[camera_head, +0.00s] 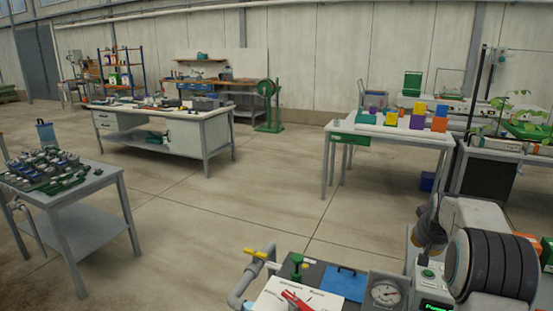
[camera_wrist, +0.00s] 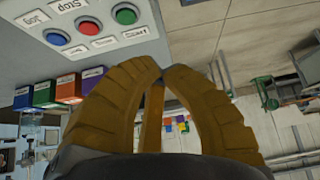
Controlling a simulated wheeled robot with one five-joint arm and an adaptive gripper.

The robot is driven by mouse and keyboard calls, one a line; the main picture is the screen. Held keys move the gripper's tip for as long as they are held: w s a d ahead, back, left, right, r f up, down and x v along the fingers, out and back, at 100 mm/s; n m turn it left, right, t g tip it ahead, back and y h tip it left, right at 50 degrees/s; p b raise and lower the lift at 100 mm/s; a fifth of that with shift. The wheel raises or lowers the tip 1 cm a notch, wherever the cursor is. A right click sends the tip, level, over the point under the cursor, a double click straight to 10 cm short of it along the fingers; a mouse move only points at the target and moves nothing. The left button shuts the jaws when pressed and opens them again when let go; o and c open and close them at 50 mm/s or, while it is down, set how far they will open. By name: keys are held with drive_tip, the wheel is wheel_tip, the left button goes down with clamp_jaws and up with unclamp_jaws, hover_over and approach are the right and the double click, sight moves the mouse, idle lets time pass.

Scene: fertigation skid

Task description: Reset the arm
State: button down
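My gripper (camera_wrist: 161,70) shows in the wrist view with its ribbed brown-yellow fingers curving inward. The fingertips come together at the top, and I see no object between them. The open space between the finger bodies shows only the far room. A pale control panel (camera_wrist: 97,48) lies beyond the fingers at the upper left, with blue, red and green buttons and upside-down labels. In the head view, a white and black ridged body (camera_head: 490,255) fills the lower right; I cannot tell for sure whether it is part of my arm.
Close at the bottom of the head view are a pressure gauge (camera_head: 386,292), a yellow-handled pipe valve (camera_head: 258,254) and a blue plate (camera_head: 344,284). A grey table (camera_head: 85,232) with many small parts stands at left. A white table (camera_head: 385,133) holds coloured blocks. The middle floor is clear.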

drive_tip(key=s+a+r+n+y, duration=0.1)
drive_tip(key=s+a+r, duration=0.2)
drive_tip(key=s+a, duration=0.3)
drive_tip(key=s+a+r+n+g+p, duration=0.1)
drive_tip(key=s+a+r, duration=0.1)
drive_tip(key=s+a, duration=0.4)
drive_tip(key=s+a+r+n+y, duration=0.1)
drive_tip(key=s+a+r, duration=0.2)
drive_tip(key=s+a, duration=0.4)
drive_tip(key=s+a+f+n+g, duration=0.1)
drive_tip(key=s+a+f, duration=0.1)
drive_tip(key=s, duration=0.7)
drive_tip(key=s+a+f+g+y, duration=0.1)
drive_tip(key=s+a, duration=0.4)
drive_tip(key=s, duration=0.5)
drive_tip(key=shift+s+f+n+p, duration=0.3)
drive_tip(key=shift+f+n+p, duration=0.1)
drive_tip(key=shift+f, duration=0.2)
